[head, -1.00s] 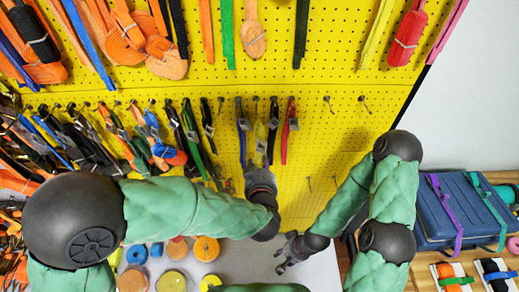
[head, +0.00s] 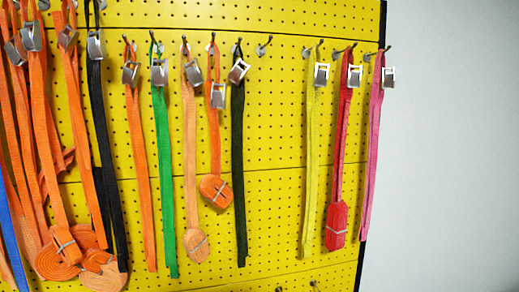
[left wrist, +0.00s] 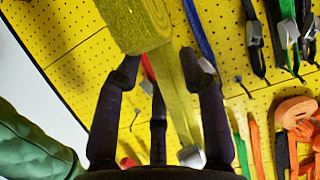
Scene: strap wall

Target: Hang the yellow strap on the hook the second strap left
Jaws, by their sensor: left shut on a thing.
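My left gripper (left wrist: 160,66) shows in the left wrist view, its fingers around a yellow strap (left wrist: 176,105). The strap's thick rolled bundle (left wrist: 136,24) is beyond the fingertips, and its metal buckle (left wrist: 190,156) is near the palm. In the head view another yellow strap (head: 310,150) hangs from a hook on the upper row. A bare hook (head: 264,46) is on the same row, between a dark strap (head: 239,165) and that yellow strap. Neither gripper shows in the head view. Which strap the task calls second cannot be told.
On the yellow pegboard (head: 275,190), orange, black, green and blue straps hang to the left. A red strap (head: 341,150) and a pink strap (head: 374,135) hang at the right end. A pale wall (head: 450,150) lies beyond the board. Other straps and hooks lie close around my left gripper.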

